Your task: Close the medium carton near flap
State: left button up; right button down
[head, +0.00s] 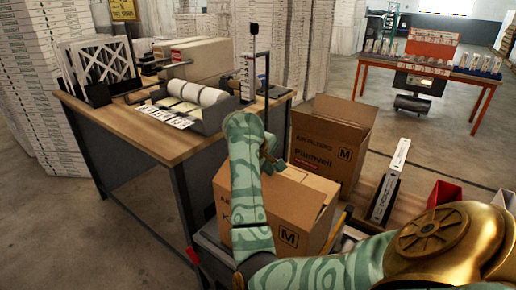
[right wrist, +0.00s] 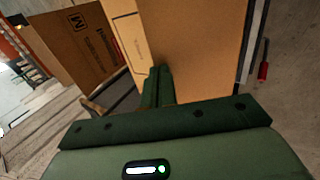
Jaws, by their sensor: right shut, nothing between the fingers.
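A brown cardboard carton (head: 265,208) marked M stands low in front, right of the workbench. Its top looks mostly covered by flaps, but my arm hides part of it. My right gripper (head: 270,163) is just above the carton's far top edge, shut and empty. In the right wrist view, my shut fingers (right wrist: 158,85) point at a broad cardboard panel (right wrist: 198,45), with a lighter cardboard strip (right wrist: 130,38) beside them. I cannot tell whether they touch it. My left gripper is out of view.
A taller M carton (head: 332,135) stands behind; it also shows in the right wrist view (right wrist: 82,42). A wooden workbench (head: 135,130) with rolls (head: 198,92) is at left. A white narrow box (head: 390,185) and a red bin (head: 443,193) are at right. An orange table (head: 430,75) stands farther back.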

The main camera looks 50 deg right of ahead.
jog(key=shift+w+d+f+y+b, duration=0.1)
jog(key=shift+d+f+y+b, duration=0.2)
jog(key=shift+d+f+y, duration=0.5)
jog(key=shift+f+y, duration=0.25)
jog(key=shift+y, duration=0.05)
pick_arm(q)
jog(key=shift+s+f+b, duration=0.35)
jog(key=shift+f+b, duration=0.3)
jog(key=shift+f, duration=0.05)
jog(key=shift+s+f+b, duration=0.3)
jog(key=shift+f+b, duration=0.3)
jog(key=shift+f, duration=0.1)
pick_arm(e)
jog(key=shift+d+f, duration=0.65)
jog(key=shift+f, duration=0.2)
